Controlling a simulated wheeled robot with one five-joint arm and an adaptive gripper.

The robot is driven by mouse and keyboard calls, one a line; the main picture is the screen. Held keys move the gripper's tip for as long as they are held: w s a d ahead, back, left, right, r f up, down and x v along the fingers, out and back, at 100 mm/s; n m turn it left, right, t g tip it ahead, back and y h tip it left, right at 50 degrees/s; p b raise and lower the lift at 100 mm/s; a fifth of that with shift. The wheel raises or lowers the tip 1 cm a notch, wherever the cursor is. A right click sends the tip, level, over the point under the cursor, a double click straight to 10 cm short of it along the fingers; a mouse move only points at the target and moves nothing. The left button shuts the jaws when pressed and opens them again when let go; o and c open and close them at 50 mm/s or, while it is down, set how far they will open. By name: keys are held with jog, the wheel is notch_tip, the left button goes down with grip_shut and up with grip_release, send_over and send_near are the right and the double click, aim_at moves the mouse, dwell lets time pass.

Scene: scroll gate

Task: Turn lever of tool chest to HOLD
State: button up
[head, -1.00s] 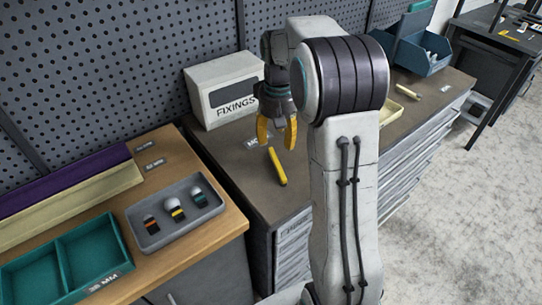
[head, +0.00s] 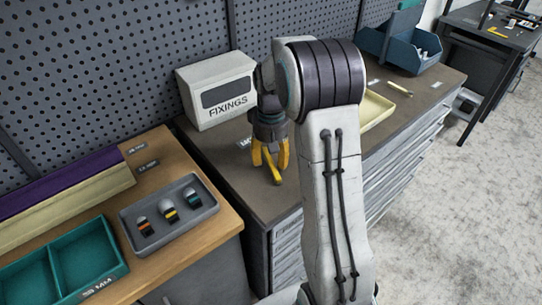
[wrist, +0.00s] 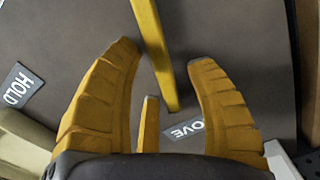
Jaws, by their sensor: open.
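The lever is a slim yellow bar (head: 274,174) on the grey top of the tool chest (head: 212,165). The HOLD label (wrist: 20,86) lies at the left of that view. My gripper (head: 271,162) is open just above the lever. In the wrist view its two large yellow fingers (wrist: 165,55) stand on either side of the bar, with gaps on both sides. A short yellow piece between them is unclear. I cannot tell whether anything touches.
A white FIXINGS box (head: 218,90) stands behind, against the pegboard. A cream tray (head: 376,110) and a blue bin (head: 408,52) sit to the right. A wooden bench on the left holds a grey tray (head: 168,212) and a teal tray (head: 62,262).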

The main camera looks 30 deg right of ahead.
jog(key=shift+o, duration=0.4)
grip_shut()
jog(key=shift+d, duration=0.15)
jog(key=d+m, duration=0.1)
jog(key=m, duration=0.1)
jog(key=s+d+m, duration=0.1)
jog(key=shift+m, duration=0.4)
jog(key=m, duration=0.1)
jog(key=s+d+m, duration=0.1)
jog(key=m, duration=0.1)
jog(key=shift+s+d+m+b, duration=0.25)
jog(key=shift+d+m+b, duration=0.05)
jog(key=s+m, duration=0.1)
jog(key=d+m, duration=0.1)
jog(key=m, duration=0.1)
jog(key=shift+s+f, duration=0.1)
jog(key=shift+s, duration=0.3)
jog(key=shift+s+d+m+b, duration=0.15)
jog(key=shift+s+m+b, duration=0.25)
jog(key=shift+m, duration=0.5)
jog(key=shift+s+d+m+b, duration=0.15)
jog(key=shift+s+m, duration=0.4)
jog(key=shift+m, duration=0.35)
